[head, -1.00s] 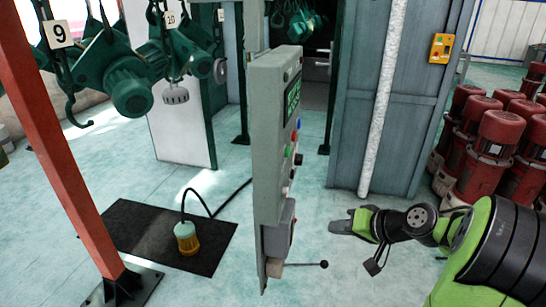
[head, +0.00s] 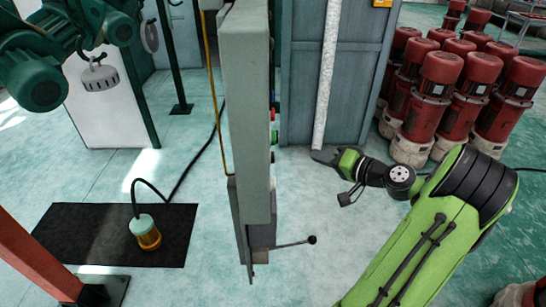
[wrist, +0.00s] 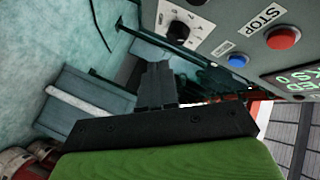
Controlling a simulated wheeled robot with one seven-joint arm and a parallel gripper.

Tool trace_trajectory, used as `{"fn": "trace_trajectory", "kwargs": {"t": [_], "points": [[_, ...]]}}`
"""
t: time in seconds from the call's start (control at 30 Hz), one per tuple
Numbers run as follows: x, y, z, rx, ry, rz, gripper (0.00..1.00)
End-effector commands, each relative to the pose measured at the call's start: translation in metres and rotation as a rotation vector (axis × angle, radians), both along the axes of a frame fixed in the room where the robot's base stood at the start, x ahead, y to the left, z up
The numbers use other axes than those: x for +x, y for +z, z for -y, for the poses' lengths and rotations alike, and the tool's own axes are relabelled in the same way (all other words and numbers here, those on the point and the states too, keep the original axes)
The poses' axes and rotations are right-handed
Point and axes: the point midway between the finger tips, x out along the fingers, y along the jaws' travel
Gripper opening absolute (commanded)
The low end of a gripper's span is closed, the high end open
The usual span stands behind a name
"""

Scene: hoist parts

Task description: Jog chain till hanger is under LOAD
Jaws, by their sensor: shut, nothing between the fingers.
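Green hoists (head: 35,70) hang at the upper left in the head view, cut off by the frame, with no number tags in sight. No LOAD sign shows. The grey control panel (head: 247,110) stands edge-on in mid-view, its face mostly hidden. In the wrist view its face shows a red STOP button (wrist: 283,37), a blue button (wrist: 237,61), a black knob (wrist: 179,31) and part of a green-lettered display (wrist: 303,80). A ball-ended lever (head: 311,240) sticks out low on the panel's right. My gripper (head: 322,156) is shut and empty, right of the panel and apart from it.
A red post (head: 38,255) is at lower left. Red motors (head: 435,95) crowd the upper right. A grey cabinet (head: 300,75) stands behind. Floor is open right of the panel.

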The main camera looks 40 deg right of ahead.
Motion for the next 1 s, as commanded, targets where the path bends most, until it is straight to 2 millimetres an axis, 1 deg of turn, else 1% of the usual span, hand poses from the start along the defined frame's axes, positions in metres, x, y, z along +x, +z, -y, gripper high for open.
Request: {"fn": "trace_trajectory", "kwargs": {"t": [0.03, 0.3, 0.5, 0.67, 1.0], "points": [[0.005, -0.002, -0.007, -0.002, 0.003, 0.001, 0.0], [0.027, -0.002, -0.041, -0.001, 0.003, 0.0, 0.0], [0.04, -0.002, -0.059, -0.002, 0.002, -0.002, 0.0], [0.043, -0.001, -0.064, -0.002, 0.002, -0.002, 0.0], [0.043, -0.001, -0.064, -0.002, 0.001, -0.001, 0.0]]}}
